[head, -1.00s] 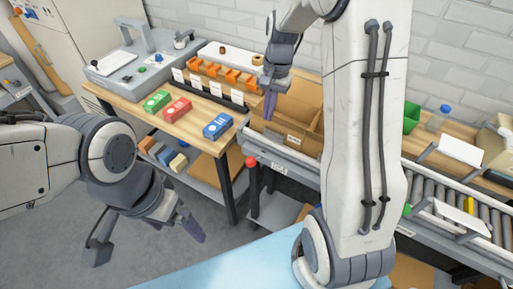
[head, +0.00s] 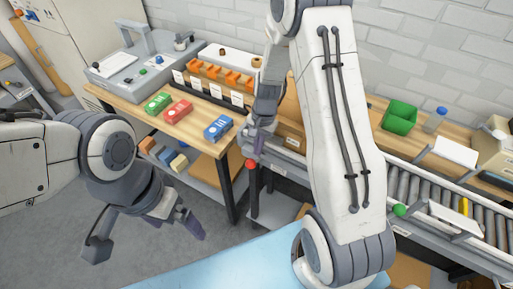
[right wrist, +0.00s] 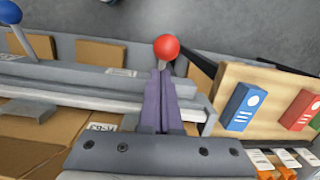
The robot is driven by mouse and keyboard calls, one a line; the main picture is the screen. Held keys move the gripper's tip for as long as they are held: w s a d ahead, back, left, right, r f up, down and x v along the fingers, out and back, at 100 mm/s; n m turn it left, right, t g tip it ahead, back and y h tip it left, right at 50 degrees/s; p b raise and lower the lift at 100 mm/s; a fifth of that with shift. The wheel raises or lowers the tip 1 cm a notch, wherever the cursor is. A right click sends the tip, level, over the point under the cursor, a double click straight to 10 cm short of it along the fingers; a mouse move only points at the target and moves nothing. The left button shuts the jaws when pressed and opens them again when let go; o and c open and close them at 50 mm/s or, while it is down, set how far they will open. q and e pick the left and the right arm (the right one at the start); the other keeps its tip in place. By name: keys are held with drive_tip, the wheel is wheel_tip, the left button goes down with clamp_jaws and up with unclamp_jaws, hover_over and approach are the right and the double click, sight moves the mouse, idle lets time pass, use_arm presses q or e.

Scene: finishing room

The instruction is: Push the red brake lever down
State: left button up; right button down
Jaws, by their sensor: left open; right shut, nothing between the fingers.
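The red brake lever shows as a red ball knob (head: 250,164) on the near side of the conveyor frame, by its left end. In the right wrist view the knob (right wrist: 166,47) lies just past my fingertips, with a short bit of grey stem below it. My right gripper (head: 249,147) is shut and empty, just above the knob; I cannot tell whether it touches. Its purple-grey fingers (right wrist: 162,78) hide most of the lever's stem. My left gripper (head: 148,238) is open and empty over the floor, well left of the lever.
A green knob (head: 399,210) sits further right along the conveyor (head: 412,185); a blue knob (right wrist: 9,13) shows in the right wrist view. A wooden workbench (head: 135,107) with red, green and blue boxes stands left of the lever. A green bin (head: 400,118) stands behind the conveyor.

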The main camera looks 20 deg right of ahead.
sight(250, 165)
drive_tip(key=shift+s+a+f, duration=0.2)
drive_tip(key=shift+a+f, duration=0.1)
drive_tip(key=shift+a, duration=0.05)
drive_tip(key=s+a+f+b, duration=0.2)
drive_tip(key=a+f, duration=0.1)
drive_tip(key=shift+f, duration=0.15)
drive_tip(key=shift+s, duration=0.15)
